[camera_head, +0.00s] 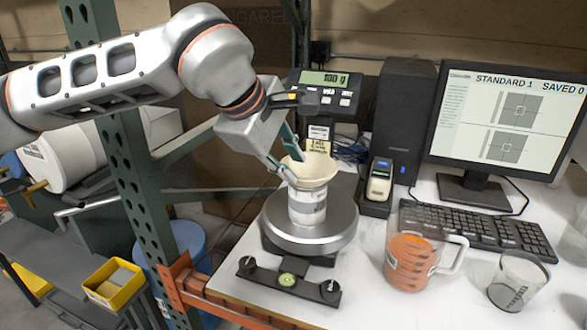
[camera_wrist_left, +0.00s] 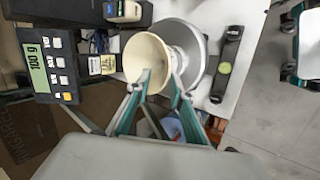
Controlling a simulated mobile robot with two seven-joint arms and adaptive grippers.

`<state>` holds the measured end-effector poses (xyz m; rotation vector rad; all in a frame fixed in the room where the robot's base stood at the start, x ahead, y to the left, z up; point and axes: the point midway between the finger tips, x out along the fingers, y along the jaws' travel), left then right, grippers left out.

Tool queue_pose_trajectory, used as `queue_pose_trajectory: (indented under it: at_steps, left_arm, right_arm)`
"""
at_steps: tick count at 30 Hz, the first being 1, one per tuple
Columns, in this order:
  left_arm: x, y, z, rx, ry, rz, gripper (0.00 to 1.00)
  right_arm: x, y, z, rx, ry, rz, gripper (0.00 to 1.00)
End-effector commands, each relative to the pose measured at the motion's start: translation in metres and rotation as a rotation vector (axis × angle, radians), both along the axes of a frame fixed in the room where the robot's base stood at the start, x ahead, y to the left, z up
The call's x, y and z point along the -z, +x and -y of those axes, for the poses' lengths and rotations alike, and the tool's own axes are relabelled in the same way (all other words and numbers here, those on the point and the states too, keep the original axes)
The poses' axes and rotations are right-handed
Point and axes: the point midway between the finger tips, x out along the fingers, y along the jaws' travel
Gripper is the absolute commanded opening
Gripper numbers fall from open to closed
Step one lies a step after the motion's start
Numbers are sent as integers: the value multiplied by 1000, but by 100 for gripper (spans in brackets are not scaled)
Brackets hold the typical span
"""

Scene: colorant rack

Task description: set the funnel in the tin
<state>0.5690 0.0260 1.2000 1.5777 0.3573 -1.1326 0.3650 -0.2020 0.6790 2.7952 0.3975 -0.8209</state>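The cream funnel (camera_head: 311,169) sits at the mouth of the white labelled tin (camera_head: 307,207), wide end up. Its spout is hidden, apparently inside the tin. The tin stands on the round silver pan of the scale (camera_head: 335,238). My left gripper (camera_head: 291,164) is at the funnel's left rim, its fingers apart, one over the funnel's mouth and one outside. The left wrist view also shows the funnel (camera_wrist_left: 147,55) beside the spread fingers (camera_wrist_left: 162,82). Whether a finger touches the rim is not clear. My right gripper is not in view.
The scale display (camera_head: 325,90) reads 100 g behind the tin. An orange-filled measuring jug (camera_head: 409,262) and a clear beaker (camera_head: 516,281) stand at the right, with a keyboard (camera_head: 480,226) and monitor behind. A green rack post (camera_head: 140,185) stands left of the table.

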Motion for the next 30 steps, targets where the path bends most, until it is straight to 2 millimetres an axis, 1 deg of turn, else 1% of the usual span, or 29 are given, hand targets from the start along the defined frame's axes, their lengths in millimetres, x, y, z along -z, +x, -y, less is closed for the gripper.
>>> queue_pose_trajectory:
  at_steps: [1, 6, 9, 13, 19, 30]
  left_arm:
    - [-8, -5, -4, -1, 0, 5, 22]
    - [-38, -24, -16, -1, 1, 4, 22]
    - [-53, -33, -22, -1, 0, 2, 22]
    - [-68, -43, -28, 1, 2, 1, 22]
    - [-78, -50, -32, 1, 1, -1, 22]
    - [-79, -50, -33, 1, 1, -1, 22]
  right_arm:
    - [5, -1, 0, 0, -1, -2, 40]
    - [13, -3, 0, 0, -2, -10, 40]
    - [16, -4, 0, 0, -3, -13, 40]
    - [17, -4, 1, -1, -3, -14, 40]
    - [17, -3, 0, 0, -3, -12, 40]
    - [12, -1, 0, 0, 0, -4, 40]
